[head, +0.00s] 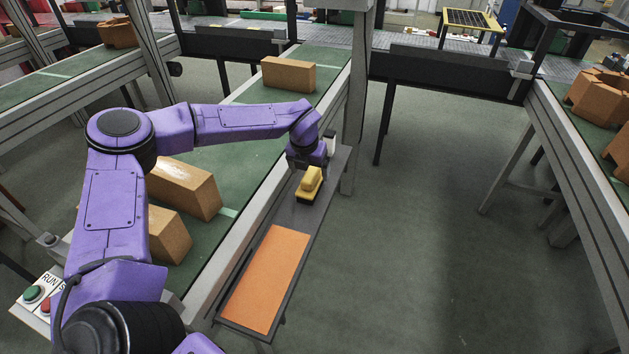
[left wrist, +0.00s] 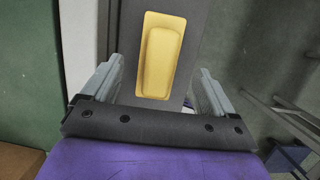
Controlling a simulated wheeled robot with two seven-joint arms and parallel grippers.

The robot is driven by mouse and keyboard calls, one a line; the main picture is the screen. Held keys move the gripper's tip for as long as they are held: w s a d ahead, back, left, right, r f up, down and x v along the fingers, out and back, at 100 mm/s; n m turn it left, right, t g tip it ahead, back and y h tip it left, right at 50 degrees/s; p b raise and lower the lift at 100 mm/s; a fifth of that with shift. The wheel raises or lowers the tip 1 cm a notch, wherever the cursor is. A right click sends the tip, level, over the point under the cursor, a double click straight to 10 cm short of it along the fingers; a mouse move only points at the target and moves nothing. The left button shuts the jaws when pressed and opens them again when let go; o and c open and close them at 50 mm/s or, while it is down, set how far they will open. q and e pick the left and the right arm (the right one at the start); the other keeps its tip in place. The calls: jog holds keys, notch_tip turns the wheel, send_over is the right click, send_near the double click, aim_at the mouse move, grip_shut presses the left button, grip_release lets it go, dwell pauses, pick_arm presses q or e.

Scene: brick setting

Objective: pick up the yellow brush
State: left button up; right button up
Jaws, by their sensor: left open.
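The yellow brush (head: 310,183) lies on a narrow dark shelf (head: 300,217) beside the conveyor. In the left wrist view the yellow brush (left wrist: 160,55) lies lengthwise, ahead of and between the two fingers. My left gripper (head: 312,163) is at the far end of the brush in the head view, and its fingertips are mostly hidden there. In the left wrist view my left gripper (left wrist: 157,88) is open and empty, with a finger on each side of the brush's near end. I cannot tell its height above the brush. My right gripper is not in view.
An orange mat (head: 265,280) covers the near part of the shelf. Several bricks, one of them a tan brick (head: 288,75), sit on the green conveyor (head: 245,165) to the left. A grey post (head: 355,110) stands close behind my left gripper. Open floor lies right of the shelf.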

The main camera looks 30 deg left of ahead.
aim_at(311, 172)
pick_arm(q)
jog(key=shift+a+f, duration=0.15)
jog(key=shift+f, duration=0.25)
jog(key=p+x, duration=0.1)
jog(key=x, duration=0.4)
jog(key=shift+f+p, duration=0.25)
jog(key=shift+p, duration=0.05)
jog(key=c, duration=1.2)
jog(key=shift+o, duration=0.2)
jog(key=shift+r, duration=0.1)
notch_tip(311, 172, up, 18)
jog(key=b, duration=0.2)
